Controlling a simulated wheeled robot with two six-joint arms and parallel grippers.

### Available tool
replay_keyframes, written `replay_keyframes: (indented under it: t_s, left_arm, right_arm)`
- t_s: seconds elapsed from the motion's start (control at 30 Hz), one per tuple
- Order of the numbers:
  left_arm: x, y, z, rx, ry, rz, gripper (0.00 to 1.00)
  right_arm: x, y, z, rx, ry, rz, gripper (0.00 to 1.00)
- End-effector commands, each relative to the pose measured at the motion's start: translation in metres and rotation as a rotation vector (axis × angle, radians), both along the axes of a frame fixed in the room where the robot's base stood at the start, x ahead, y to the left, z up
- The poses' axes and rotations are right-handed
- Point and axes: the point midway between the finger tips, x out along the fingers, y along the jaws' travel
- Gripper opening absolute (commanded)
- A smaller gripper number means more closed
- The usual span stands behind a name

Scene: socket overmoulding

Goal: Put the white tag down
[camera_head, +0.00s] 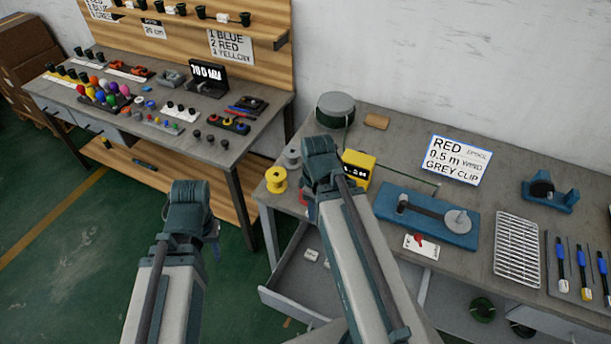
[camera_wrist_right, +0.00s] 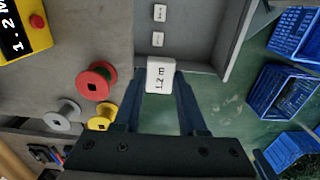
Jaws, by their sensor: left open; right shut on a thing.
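A white tag (camera_wrist_right: 160,74) marked "1.2 m" is held between the fingertips of my right gripper (camera_wrist_right: 160,88), with its printed face toward the wrist camera. In that view it overlaps the edge of the open grey drawer (camera_wrist_right: 195,66). Two more white tags lie in the drawer, one at the far end (camera_wrist_right: 160,13) and one nearer (camera_wrist_right: 157,39). In the head view my right wrist hides its fingers and the held tag. My left gripper (camera_head: 192,215) is open, away from the tables over the green floor, its fingers mostly hidden.
Yellow (camera_head: 277,180), red (camera_wrist_right: 96,81) and grey (camera_wrist_right: 62,115) spools stand on the bench near the drawer. A yellow box with a display (camera_head: 358,170) is beside my right arm. Blue crates (camera_wrist_right: 284,88) stand on the floor.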

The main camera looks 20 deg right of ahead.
Motion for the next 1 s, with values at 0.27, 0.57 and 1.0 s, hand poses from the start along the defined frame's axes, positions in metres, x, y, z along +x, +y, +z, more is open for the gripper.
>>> replay_keyframes:
  t_s: [0.27,0.57,1.0]
  left_arm:
    - [0.0,0.0,-0.001,0.0,0.0,0.0,0.42]
    - [0.0,0.0,-0.007,0.0,0.0,0.0,0.42]
    - [0.0,0.0,-0.014,0.0,0.0,0.0,0.42]
  right_arm:
    - [0.008,-0.002,-0.001,0.0,0.0,0.0,0.0]
    - [0.067,-0.022,-0.007,0.0,0.0,-0.001,0.0]
    - [0.141,-0.047,-0.014,0.0,0.0,0.0,0.0]
